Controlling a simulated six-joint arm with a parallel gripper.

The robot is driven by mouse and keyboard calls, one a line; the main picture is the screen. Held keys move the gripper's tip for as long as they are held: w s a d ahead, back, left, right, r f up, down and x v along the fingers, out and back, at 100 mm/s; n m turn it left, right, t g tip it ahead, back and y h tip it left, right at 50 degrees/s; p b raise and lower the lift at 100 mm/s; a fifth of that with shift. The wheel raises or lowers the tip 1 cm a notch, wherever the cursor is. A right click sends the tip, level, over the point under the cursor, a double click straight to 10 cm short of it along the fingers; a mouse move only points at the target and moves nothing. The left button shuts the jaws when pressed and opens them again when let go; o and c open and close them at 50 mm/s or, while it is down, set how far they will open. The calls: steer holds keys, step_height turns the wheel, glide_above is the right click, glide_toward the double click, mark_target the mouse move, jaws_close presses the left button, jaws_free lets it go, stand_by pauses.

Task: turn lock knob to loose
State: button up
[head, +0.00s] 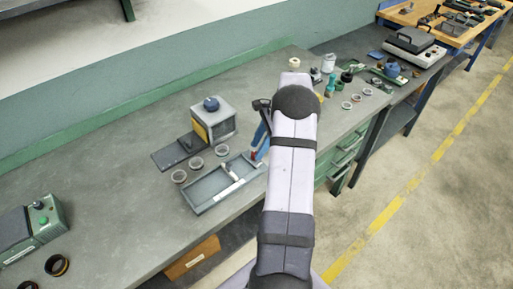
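A grey box-shaped machine (222,123) with a yellow front panel stands on the workbench, left of my arm. A dark blue round knob (211,103) sits on its top; I cannot tell whether it is the lock knob or how it is set. A dark flat plate (172,155) with a small upright post extends from the machine's front left. My arm reaches up the middle of the view, and its end is mostly hidden behind its own link. A dark part (261,105) beside the link may belong to my gripper; its fingers cannot be made out.
A grey tray (206,201) lies in front of the machine, with several rings (179,176) beside it. A green-grey box (33,230) with a green button stands at lower left. The bench (110,200) between is clear.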

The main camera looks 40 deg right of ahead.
steer(key=shift+x, duration=1)
jaws_close()
steer(key=shift+n, duration=0.3)
steer(key=n+g, duration=0.1)
steer(key=n, duration=0.2)
steer(key=shift+w, duration=0.2)
steer(key=shift+w+n+g, duration=0.1)
steer(key=shift+n+g, duration=0.8)
steer(key=shift+n, duration=1)
